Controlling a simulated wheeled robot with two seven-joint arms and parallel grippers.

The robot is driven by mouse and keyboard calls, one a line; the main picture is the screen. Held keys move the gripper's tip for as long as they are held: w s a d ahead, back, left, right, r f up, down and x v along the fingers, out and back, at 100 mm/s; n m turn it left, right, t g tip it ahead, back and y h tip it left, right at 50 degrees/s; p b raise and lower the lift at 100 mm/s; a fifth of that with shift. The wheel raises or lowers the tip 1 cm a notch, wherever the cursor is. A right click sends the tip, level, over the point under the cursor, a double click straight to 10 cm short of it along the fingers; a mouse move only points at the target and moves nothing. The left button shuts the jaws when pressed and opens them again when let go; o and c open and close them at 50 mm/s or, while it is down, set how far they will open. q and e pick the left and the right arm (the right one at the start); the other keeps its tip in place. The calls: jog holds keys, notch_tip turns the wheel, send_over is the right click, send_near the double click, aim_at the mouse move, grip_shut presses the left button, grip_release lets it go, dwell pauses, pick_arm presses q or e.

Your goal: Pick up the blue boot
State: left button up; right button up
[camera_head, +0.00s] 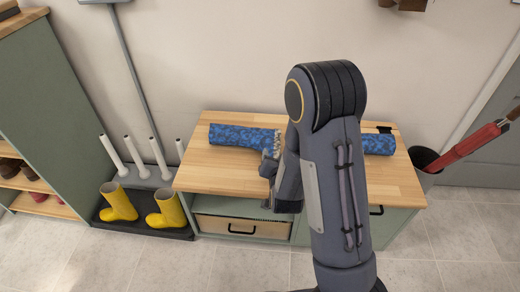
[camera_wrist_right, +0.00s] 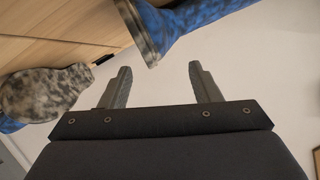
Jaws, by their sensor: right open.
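A blue patterned boot shaft (camera_head: 240,136) lies on its side on the left part of the wooden cabinet top. A second blue patterned piece (camera_head: 380,144) shows right of my arm, which hides the area between. My right gripper (camera_head: 270,172) is at the cabinet's front, near the grey mottled end of the left blue piece. In the wrist view the right gripper (camera_wrist_right: 159,66) is open with nothing between its fingers. A blue boot part (camera_wrist_right: 195,18) with a grey sole edge is beyond the fingers, and a grey mottled sole (camera_wrist_right: 42,92) is at left. My left gripper is not in view.
The wooden cabinet top (camera_head: 215,172) has bare room at its left front. Yellow boots (camera_head: 168,208) stand on a dark tray at left, below white upright posts (camera_head: 135,155). A dark bin (camera_head: 425,160) with a red umbrella (camera_head: 465,149) stands at right.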

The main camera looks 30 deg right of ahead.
aim_at(278, 151)
jog(key=x, duration=0.2)
jog(key=b+x, duration=0.1)
jog(key=shift+w+d, duration=0.2)
jog(key=shift+d, duration=0.35)
jog(key=shift+w+d+f, duration=0.2)
jog(key=shift+w, duration=0.35)
grip_shut()
jog(key=shift+r, duration=0.1)
